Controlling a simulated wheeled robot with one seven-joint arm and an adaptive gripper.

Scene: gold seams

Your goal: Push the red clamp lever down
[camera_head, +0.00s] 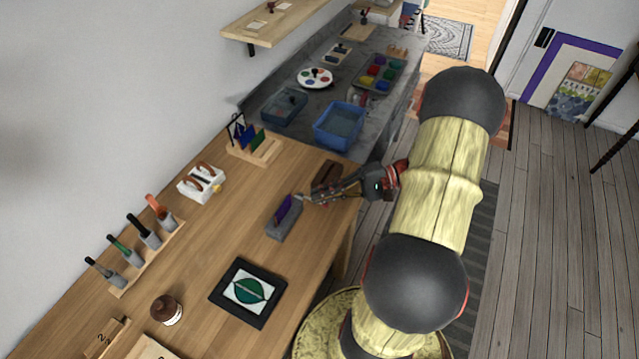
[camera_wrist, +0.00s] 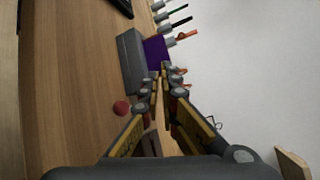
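A small red ball-shaped knob (camera_wrist: 121,107) shows in the wrist view, just left of my fingers. It may be the end of the red clamp lever; its arm and pivot are not clear. In the head view I cannot make it out near my gripper. A grey block (camera_head: 281,230) with an upright purple piece (camera_head: 287,207) stands on the wooden bench; the wrist view also shows the block (camera_wrist: 130,62) and the purple piece (camera_wrist: 155,48). My gripper (camera_head: 303,199) is above the bench, its fingertips (camera_wrist: 164,73) almost together close to the purple piece. I see nothing gripped.
A dark brown block (camera_head: 327,171) lies beside my gripper near the bench's right edge. A framed green picture (camera_head: 248,318) lies in front. A tool rack (camera_head: 150,258), a white box with brown handles (camera_head: 201,195) and a small rack (camera_head: 257,152) stand farther left.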

